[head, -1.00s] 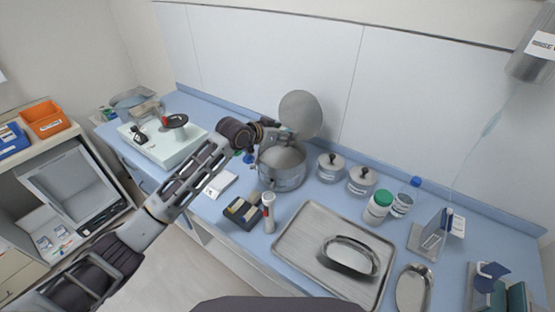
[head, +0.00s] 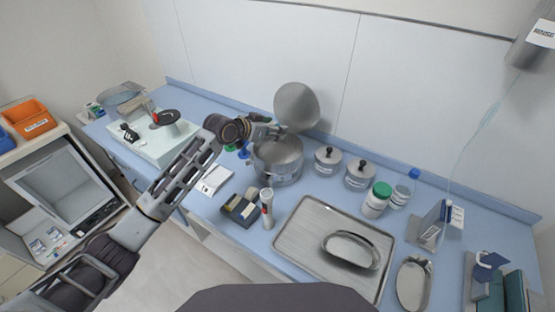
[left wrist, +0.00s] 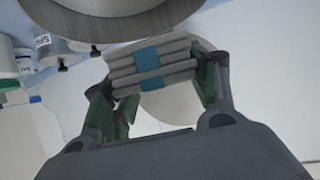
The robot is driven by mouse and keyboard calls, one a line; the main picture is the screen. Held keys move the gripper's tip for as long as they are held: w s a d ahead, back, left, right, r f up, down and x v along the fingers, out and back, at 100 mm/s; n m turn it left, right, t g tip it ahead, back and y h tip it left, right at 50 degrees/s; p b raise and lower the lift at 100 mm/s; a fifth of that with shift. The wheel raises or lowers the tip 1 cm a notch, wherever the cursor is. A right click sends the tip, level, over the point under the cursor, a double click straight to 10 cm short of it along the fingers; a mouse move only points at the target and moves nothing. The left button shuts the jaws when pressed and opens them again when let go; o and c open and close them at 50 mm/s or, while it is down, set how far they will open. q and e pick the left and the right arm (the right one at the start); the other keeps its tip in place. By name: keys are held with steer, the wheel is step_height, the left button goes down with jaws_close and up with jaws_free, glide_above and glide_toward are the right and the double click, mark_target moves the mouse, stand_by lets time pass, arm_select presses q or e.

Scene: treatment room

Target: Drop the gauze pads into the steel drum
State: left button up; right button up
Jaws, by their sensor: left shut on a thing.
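The steel drum (head: 277,168) stands on the blue counter by the wall, its round lid (head: 297,107) raised behind it. My left gripper (head: 279,131) is over the drum's rim, in front of the lid. In the left wrist view the gripper (left wrist: 155,82) is shut on the gauze pads (left wrist: 172,63), a grey-white stack with a blue band. The drum's curved metal side (left wrist: 100,25) fills the top of that view, close to the pads. In the head view the pads are too small to make out clearly. My right gripper is not in view.
Two lidded steel jars (head: 327,160) (head: 358,174) stand right of the drum. A flashlight-like white cylinder (head: 267,207) and a dark box (head: 240,210) stand in front. A steel tray (head: 300,240) holds a kidney dish (head: 351,250). A green-capped bottle (head: 376,200) stands further right.

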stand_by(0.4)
arm_select(q)
steer(key=shift+f, duration=0.15)
steer(key=shift+f+b, duration=2.75)
steer(key=shift+f, duration=0.1)
